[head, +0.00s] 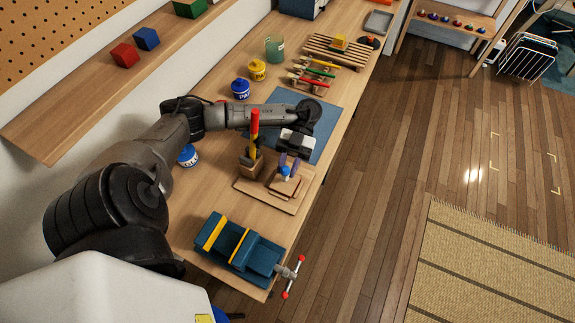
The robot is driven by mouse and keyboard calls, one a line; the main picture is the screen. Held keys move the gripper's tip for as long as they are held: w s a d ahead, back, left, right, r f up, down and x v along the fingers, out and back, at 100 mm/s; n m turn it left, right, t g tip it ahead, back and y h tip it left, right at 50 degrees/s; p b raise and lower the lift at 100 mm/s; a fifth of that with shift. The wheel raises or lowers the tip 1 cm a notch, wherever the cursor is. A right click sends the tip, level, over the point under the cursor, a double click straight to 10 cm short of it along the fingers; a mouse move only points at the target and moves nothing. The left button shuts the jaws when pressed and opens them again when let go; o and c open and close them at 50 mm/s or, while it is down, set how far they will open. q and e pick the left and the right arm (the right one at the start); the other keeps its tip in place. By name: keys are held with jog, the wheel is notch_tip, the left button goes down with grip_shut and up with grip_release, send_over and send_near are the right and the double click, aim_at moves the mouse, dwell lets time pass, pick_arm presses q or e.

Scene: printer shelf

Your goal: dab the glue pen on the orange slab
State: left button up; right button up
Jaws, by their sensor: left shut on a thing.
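My left gripper (289,163) points down over the wooden board (243,186) near the table's front edge. It is shut on a small blue thing, apparently the glue pen (285,171); the fingers hide much of it. Just below is a small stack of flat pieces on the board. The orange-brown piece (283,187) there looks like the orange slab. The pen's lower end is close over this stack; I cannot tell whether it touches. My right gripper is not in view.
A wooden block (250,167) holding red and yellow sticks stands left of the gripper. A blue vise (240,247) is at the near table end. A blue mat (322,118) lies beyond, under my forearm. Paint pots (240,89) and a pallet (340,52) stand farther back.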

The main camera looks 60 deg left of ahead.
pick_arm(q)
jog(key=shift+f, duration=0.35)
dwell(0.3)
jog(key=shift+f+b, duration=0.2)
jog(key=shift+b, duration=0.15)
dwell(0.3)
jog(key=shift+f, duration=0.15)
dwell(0.8)
notch_tip(320, 180, up, 5)
jog(key=p, duration=0.4)
jog(key=shift+f+p, duration=0.1)
jog(key=shift+p, duration=0.2)
jog(key=shift+r+p, duration=1.1)
jog(key=shift+r, duration=0.15)
